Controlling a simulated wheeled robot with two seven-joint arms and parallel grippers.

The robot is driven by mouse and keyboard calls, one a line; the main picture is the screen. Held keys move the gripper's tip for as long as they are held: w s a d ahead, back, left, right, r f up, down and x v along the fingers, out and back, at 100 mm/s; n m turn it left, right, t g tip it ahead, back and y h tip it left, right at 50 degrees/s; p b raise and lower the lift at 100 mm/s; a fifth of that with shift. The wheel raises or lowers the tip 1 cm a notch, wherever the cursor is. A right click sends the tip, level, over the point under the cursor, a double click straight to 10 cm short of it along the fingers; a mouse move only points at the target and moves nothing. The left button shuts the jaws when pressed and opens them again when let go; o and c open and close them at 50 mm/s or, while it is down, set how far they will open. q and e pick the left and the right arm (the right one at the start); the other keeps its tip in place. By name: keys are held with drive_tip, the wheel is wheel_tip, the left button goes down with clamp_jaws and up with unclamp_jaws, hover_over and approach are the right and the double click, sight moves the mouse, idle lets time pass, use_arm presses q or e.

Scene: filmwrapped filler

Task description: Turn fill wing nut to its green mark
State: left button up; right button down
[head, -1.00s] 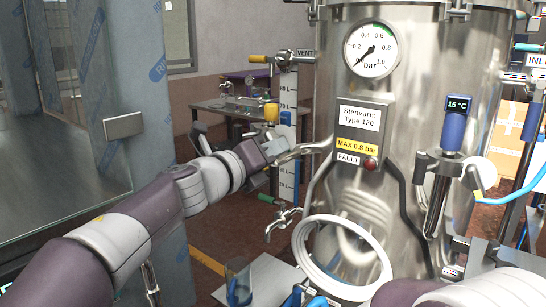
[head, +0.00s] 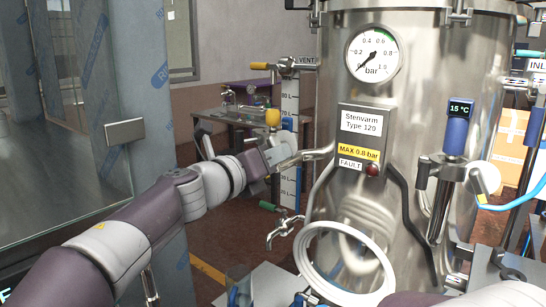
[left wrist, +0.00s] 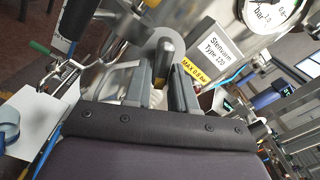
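A fitting with a yellow top (head: 272,117) stands left of the steel tank, by the side pipe (head: 318,154). I cannot make out a wing nut labelled fill or a green mark for it. My left gripper (head: 279,153) is at the outer end of this pipe, just below the yellow top. In the left wrist view, the two dark fingers (left wrist: 163,88) stand apart, with a pale piece and a narrow tan strip showing between them. Whether they touch anything is hidden. My right gripper is out of view; only part of my right arm shows at the lower right.
A level scale (head: 290,105) and a tap (head: 283,232) stand close to my left gripper. A film-wrapped panel (head: 150,90) stands left.

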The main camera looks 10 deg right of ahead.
use_arm(q)
drive_tip(key=shift+o, duration=0.9)
drive_tip(key=b+v, duration=0.1)
drive_tip(key=v, duration=1.1)
drive_tip(key=shift+s+a, duration=0.2)
drive_tip(key=shift+a, duration=0.05)
